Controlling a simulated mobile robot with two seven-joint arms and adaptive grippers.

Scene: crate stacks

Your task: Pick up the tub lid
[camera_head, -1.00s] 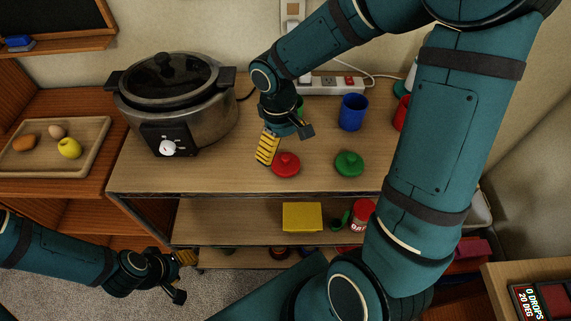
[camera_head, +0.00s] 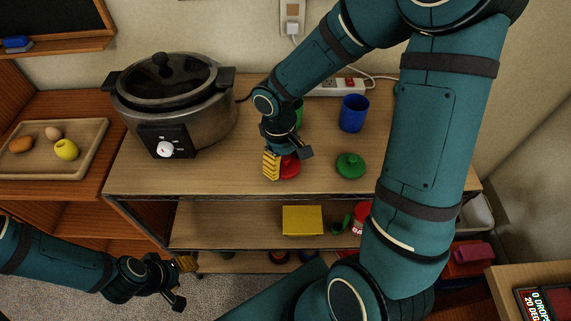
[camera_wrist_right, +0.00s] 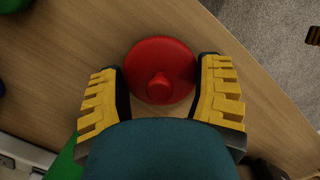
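A round red lid with a knob (camera_head: 289,167) lies on the tabletop, partly hidden by my right gripper (camera_head: 284,166). In the right wrist view, the red lid (camera_wrist_right: 161,72) lies between the two yellow-padded fingers of the right gripper (camera_wrist_right: 160,68). My left gripper (camera_head: 184,279) is low at the left, open and empty, away from the lids.
A slow cooker (camera_head: 172,104) stands left of the lids. A blue cup (camera_head: 353,113) and a partly hidden green cup (camera_head: 298,112) stand behind. A power strip (camera_head: 336,87) lies along the wall. A yellow box (camera_head: 302,220) sits on the shelf below.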

